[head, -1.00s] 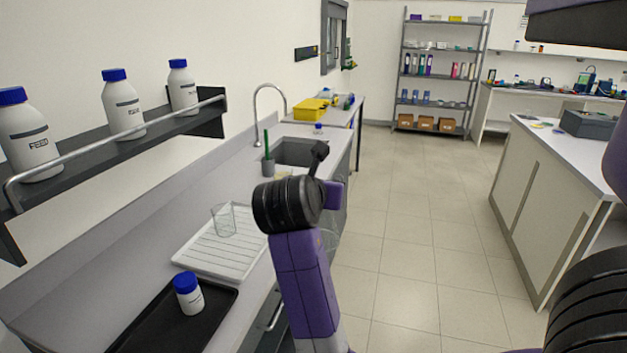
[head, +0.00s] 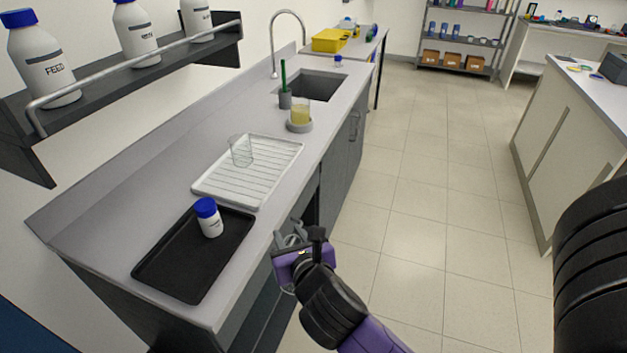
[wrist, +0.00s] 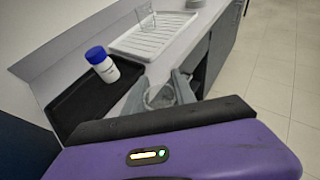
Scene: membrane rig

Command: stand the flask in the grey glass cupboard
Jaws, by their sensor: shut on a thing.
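My gripper (head: 291,240) is shut on a clear glass flask, low in front of the bench's front edge. In the wrist view the flask's round glass rim (wrist: 160,97) shows between the two grey fingers; its lower part is hidden by my gripper. In the head view the flask is mostly hidden and hard to make out. Under the bench is a dark grey cupboard front (head: 345,150) with handles, to the right of and beyond my gripper. A dark open space under the bench shows beside my gripper. I cannot tell whether this is the glass cupboard.
On the bench stand a black tray (head: 165,268) with a blue-capped bottle (head: 208,218), a white drying rack (head: 210,188) with a clear beaker (head: 240,151), and a beaker of yellow liquid (head: 299,114). A shelf (head: 110,82) holds FEED bottles. The floor (head: 430,230) at right is clear.

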